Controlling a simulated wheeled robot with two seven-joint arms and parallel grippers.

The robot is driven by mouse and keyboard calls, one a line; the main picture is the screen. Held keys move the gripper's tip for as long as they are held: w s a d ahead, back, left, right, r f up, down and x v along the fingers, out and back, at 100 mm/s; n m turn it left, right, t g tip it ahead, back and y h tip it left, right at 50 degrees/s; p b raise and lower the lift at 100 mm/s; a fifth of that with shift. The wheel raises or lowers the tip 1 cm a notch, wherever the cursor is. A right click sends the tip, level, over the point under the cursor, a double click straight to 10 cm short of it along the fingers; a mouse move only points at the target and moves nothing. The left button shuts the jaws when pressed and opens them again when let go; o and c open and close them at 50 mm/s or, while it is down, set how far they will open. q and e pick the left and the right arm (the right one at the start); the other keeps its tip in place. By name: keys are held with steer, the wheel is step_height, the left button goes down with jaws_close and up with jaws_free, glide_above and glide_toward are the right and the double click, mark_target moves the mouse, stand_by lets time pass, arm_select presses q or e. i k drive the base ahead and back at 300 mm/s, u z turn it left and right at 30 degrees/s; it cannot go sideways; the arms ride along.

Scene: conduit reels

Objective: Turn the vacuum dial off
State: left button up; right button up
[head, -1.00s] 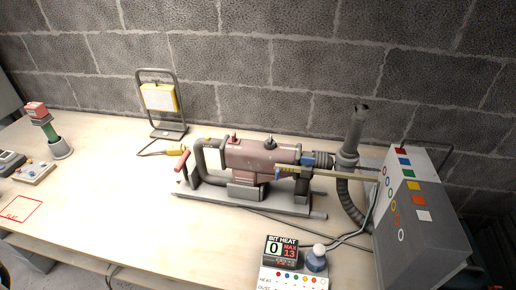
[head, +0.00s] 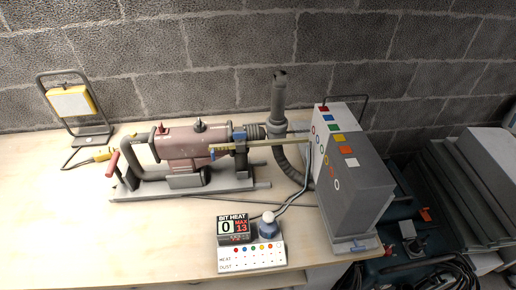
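A dark teal machine (head: 395,268), which looks like the vacuum, stands low to the right of the table in the head view. A grey knob-like part (head: 407,229) shows on its top and may be the dial; its setting is too small to read. The grey box with coloured squares (head: 357,185) hides part of the machine. Black hoses or cables (head: 440,275) lie in front of it. Neither of my grippers is in view.
A pink drill-like machine (head: 190,148) on a grey stand sits mid-table, beside an upright grey pipe (head: 280,100). A BIT HEAT display (head: 233,228) reads 0, MAX 13. A work lamp (head: 72,103) stands at left. Grey slabs (head: 475,190) lean at far right.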

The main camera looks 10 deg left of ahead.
mark_target(388, 250)
steer(key=z, duration=0.9)
steer(key=i, duration=0.2)
steer(key=u, duration=3.45)
steer(key=k, duration=1.3)
steer(key=z, duration=1.65)
